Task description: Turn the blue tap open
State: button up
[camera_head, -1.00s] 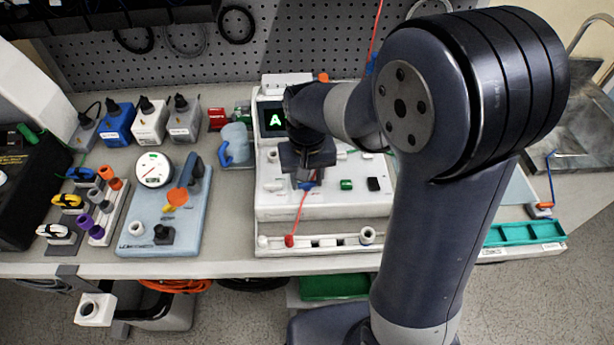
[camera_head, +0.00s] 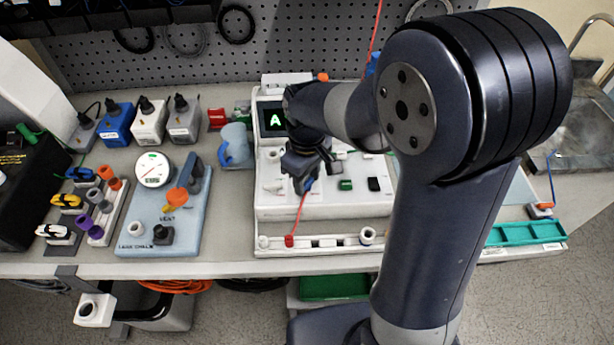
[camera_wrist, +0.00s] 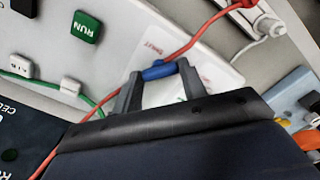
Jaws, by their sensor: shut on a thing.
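The blue tap (camera_wrist: 159,71) shows in the wrist view as a small blue piece between my fingertips. My gripper (camera_wrist: 157,76) is shut on it, one grey finger at each end. In the head view my gripper (camera_head: 304,187) is tilted over the front of the white pump unit (camera_head: 335,207), with a bit of blue at its tips. A red line (camera_head: 299,216) runs from there down to a red end piece on the front rail.
A green RUN button (camera_wrist: 86,27) and a black button (camera_head: 374,184) sit to the right on the unit. A light blue board (camera_head: 168,215) with a gauge and orange lever stands left. A blue mug (camera_head: 235,147) stands behind, between them.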

aim_at(307, 183)
dwell(0.3)
jog(key=o, duration=1)
notch_tip(307, 183, up, 11)
jog(key=shift+f, duration=0.1)
notch_tip(307, 183, down, 10)
jog(key=shift+f, duration=0.45)
dwell(0.4)
